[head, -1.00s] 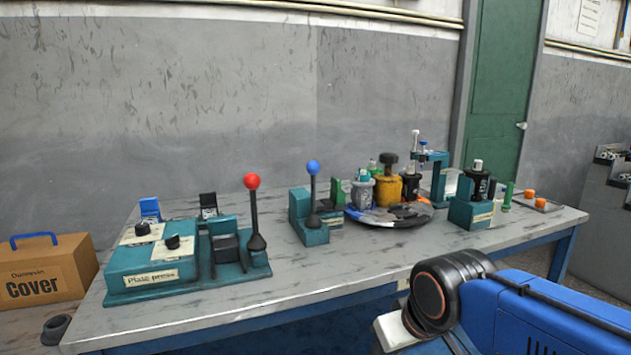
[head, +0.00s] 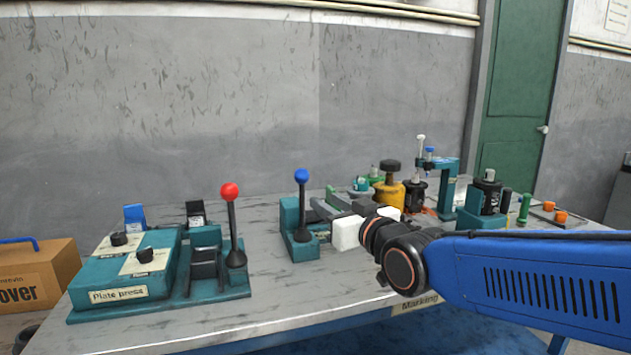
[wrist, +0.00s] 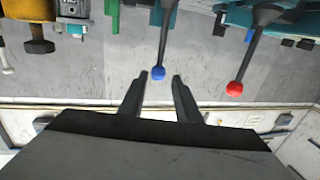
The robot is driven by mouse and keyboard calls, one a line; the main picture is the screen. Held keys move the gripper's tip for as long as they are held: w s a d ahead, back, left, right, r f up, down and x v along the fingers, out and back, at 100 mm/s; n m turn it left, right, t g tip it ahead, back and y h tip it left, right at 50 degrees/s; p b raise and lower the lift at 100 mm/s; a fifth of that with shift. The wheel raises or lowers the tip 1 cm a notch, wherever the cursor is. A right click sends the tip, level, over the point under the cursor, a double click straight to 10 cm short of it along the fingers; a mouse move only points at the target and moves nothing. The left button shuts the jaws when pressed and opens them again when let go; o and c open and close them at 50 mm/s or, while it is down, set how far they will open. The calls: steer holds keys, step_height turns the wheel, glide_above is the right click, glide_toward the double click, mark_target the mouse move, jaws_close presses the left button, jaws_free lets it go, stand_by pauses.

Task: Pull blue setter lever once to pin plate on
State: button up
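The blue setter lever (head: 302,176) has a round blue knob on a dark shaft and stands near upright on a teal block (head: 305,247). In the wrist view its blue knob (wrist: 158,73) appears in the gap between my two fingertips, with its shaft rising toward the top of the picture. My gripper (head: 324,204) is open, its dark fingers pointing left toward the lever, below knob height in the head view. In the wrist view my gripper (wrist: 162,76) has its fingers apart with nothing gripped. Whether they touch the lever I cannot tell. The plate is not clearly visible.
A red-knobbed lever (head: 229,192) stands to the left beside the teal plate press (head: 120,290). A yellow container (head: 388,193) and several fixtures stand behind and right of my arm. A cardboard cover box (head: 40,275) is at far left. The table front is clear.

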mark_target(302, 198)
steer(key=x, duration=1.7)
steer(key=shift+w, duration=0.25)
steer(key=shift+r, duration=0.1)
steer(key=shift+c, duration=0.5)
